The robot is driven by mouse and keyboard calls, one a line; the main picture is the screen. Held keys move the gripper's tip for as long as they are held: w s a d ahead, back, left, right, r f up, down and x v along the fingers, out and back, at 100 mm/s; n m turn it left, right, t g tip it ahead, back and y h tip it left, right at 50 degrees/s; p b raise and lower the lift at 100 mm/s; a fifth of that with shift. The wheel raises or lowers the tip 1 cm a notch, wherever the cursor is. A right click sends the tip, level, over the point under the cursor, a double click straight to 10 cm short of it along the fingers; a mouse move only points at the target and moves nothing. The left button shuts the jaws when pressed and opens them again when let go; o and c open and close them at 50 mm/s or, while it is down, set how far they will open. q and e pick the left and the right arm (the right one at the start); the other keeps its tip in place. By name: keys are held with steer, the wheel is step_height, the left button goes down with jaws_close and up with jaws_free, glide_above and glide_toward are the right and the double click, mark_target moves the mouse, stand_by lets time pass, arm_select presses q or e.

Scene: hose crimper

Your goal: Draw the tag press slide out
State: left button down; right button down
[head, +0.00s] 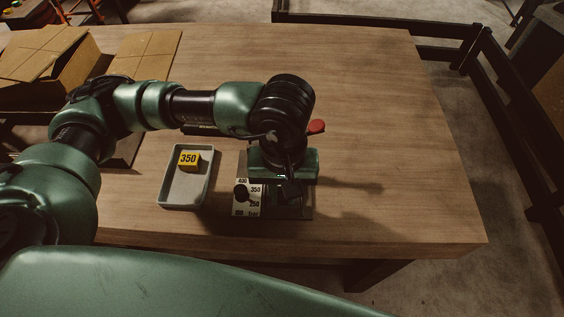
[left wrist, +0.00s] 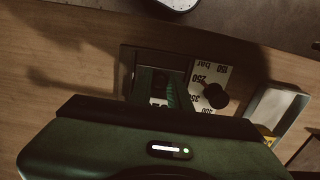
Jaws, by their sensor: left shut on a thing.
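The tag press (head: 306,210) stands near the table's front edge, mostly hidden under my left arm and gripper. A red knob (head: 316,127) shows behind my wrist. My left gripper (head: 290,190) points down over the press and is shut on a part that I take to be its slide; the grasp itself is largely hidden. In the left wrist view my gripper's green housing covers the bottom, and part of the press (left wrist: 158,85) shows beyond it. My right gripper is in neither view.
A pressure scale plate (head: 254,199) with a black knob (head: 241,192) sits left of the press. A grey tray (head: 185,206) holds a yellow block marked 350 (head: 189,159). A cardboard box (head: 62,77) stands at the back left. The table's right side is clear.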

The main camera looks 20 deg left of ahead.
arm_select(q)
steer(key=shift+s+d, duration=0.25)
steer(key=shift+s, duration=0.65)
steer(key=c, duration=0.6)
jaws_free()
steer(key=shift+r, duration=0.1)
step_height(320, 180, up, 9)
steer(key=p, duration=0.2)
stand_by(0.5)
stand_by(0.6)
